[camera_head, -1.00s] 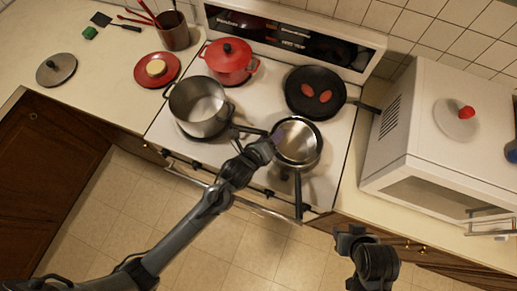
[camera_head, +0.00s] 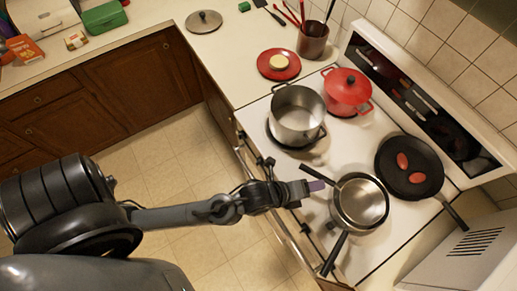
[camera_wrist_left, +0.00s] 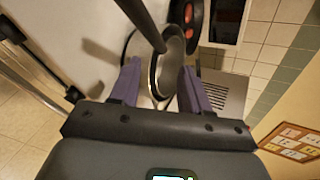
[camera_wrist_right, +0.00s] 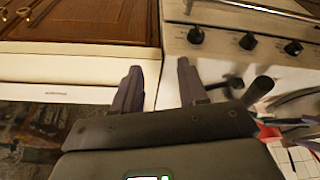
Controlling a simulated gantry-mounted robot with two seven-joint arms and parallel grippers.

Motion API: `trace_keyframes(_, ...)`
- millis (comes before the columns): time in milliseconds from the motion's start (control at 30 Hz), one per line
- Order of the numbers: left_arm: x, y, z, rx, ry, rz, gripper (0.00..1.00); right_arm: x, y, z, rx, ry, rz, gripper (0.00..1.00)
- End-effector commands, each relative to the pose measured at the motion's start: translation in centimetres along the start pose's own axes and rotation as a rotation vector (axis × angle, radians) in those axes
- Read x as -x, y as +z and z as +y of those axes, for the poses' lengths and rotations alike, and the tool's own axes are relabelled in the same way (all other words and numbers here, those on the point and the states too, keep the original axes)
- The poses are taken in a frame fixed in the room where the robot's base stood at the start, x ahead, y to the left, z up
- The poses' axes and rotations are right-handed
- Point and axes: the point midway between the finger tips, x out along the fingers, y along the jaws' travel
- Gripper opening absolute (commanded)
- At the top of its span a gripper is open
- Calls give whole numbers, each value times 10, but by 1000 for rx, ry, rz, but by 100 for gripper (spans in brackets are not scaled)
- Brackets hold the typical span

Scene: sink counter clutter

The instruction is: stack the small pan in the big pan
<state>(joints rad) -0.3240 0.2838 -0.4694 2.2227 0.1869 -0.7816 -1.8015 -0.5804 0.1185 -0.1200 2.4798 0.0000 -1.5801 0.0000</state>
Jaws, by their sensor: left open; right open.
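The small steel pan (camera_head: 366,203) sits within the rim of the big pan (camera_head: 343,222) at the front of the white stove. I cannot tell how fully it is seated. One dark handle points up and left, another down and left. My left gripper (camera_head: 318,186) is open just left of the pans, near the upper handle, and appears empty. In the left wrist view the pans show between and beyond the open fingers (camera_wrist_left: 160,78). My right gripper (camera_wrist_right: 157,78) is open and empty, facing the stove front and a drawer; it is outside the head view.
A steel pot (camera_head: 297,118), a red lidded pot (camera_head: 347,92) and a black frying pan (camera_head: 398,178) with two red pieces occupy the other burners. A red plate (camera_head: 278,66) and utensil holder (camera_head: 312,43) stand on the counter. A white oven-like box (camera_head: 470,250) stands right.

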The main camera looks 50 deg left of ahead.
Motion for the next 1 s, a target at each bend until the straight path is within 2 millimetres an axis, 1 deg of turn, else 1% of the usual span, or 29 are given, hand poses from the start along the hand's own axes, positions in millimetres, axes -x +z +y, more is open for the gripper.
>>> trace_keyframes(33,6,3,9,135,49,1,47,0,0,0,2,1,0,43)
trace_keyframes(133,20,9,30,448,165,-19,47,0,0,1,4,4,-1,43)
trace_keyframes(200,33,13,45,676,249,-55,47,0,0,1,6,5,-1,43)
trace_keyframes(267,44,17,58,867,316,-101,47,0,0,2,6,5,-1,43)
trace_keyframes(300,53,18,67,988,359,-137,47,0,0,1,6,5,-1,43)
trace_keyframes(400,74,23,87,1265,451,-247,47,0,0,1,6,5,-1,43)
trace_keyframes(500,94,26,103,1493,517,-367,47,0,0,1,5,4,-1,43)
trace_keyframes(600,110,28,115,1662,559,-476,47,0,0,1,5,4,-1,43)
trace_keyframes(700,122,30,123,1775,581,-560,47,0,0,1,3,2,0,43)
trace_keyframes(833,130,30,128,1849,593,-620,47,0,0,0,0,0,0,43)
trace_keyframes(1000,132,31,130,1868,594,-635,47,0,0,-1,-3,-2,1,43)
